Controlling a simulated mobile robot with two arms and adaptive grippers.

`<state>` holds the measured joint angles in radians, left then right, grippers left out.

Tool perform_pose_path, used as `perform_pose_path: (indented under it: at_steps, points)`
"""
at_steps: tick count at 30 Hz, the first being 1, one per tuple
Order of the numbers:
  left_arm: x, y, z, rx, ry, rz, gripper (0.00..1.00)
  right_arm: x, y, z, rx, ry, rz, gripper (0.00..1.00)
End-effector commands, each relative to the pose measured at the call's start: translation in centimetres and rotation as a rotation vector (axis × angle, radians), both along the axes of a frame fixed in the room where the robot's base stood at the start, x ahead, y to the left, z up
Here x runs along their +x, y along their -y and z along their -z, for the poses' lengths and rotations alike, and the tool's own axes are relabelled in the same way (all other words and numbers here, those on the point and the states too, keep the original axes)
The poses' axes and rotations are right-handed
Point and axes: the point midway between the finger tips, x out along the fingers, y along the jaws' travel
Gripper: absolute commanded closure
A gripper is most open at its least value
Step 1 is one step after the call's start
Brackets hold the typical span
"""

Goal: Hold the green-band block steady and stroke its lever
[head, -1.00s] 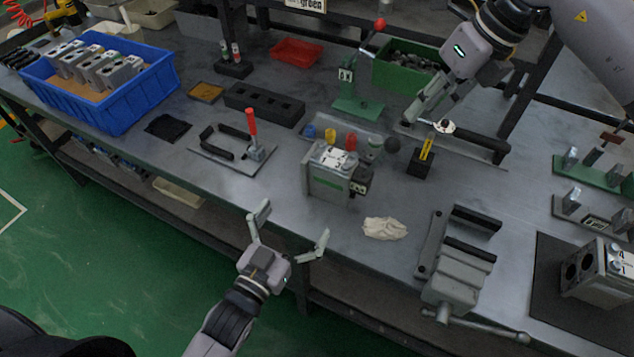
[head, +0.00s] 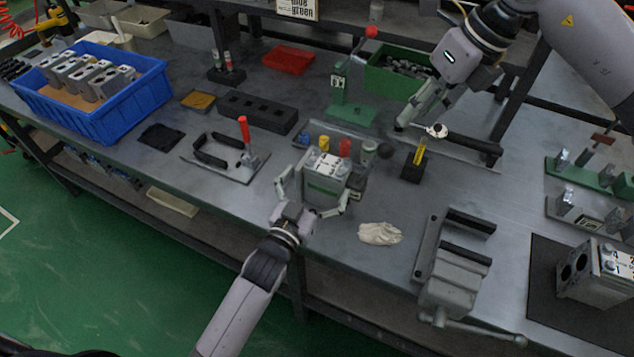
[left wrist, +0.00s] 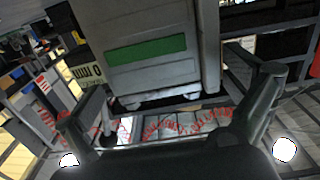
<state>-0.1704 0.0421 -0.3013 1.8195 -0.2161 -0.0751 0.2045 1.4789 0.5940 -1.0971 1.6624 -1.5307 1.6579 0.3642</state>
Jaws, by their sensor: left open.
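The green-band block (head: 325,188) is a grey metal block standing upright near the bench's front edge, with a green stripe on its front. It also fills the upper middle of the left wrist view (left wrist: 150,75). My left gripper (head: 313,196) is open, with one finger on each side of the block's front; in the left wrist view its fingers (left wrist: 175,112) stand apart below the block. I cannot tell whether they touch it. A dark part shows on the block's right side; I cannot clearly make out the lever. My right gripper (head: 418,122) hangs over the bench near a wrench; its opening is unclear.
Coloured knobs stand in a row behind the block. A white cloth (head: 380,233) lies to its right, beside a grey vise (head: 452,270). A red-handled clamp fixture (head: 225,165) is at left. The wrench (head: 470,143) and a black-yellow stand (head: 414,165) are behind right.

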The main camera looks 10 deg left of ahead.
Motion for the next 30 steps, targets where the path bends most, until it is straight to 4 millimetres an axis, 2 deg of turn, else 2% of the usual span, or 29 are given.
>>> perform_pose_path:
  at_steps: [2,30]
  points:
    - [-0.01,0.0,0.0,0.0,0.0,0.0,0.0,0.0,0.0,0.0,0.0,0.0,0.0,0.67]
    - [-0.04,-0.03,0.01,0.0,0.0,0.0,0.63,0.0,0.0,0.0,0.0,0.0,0.0,0.67]
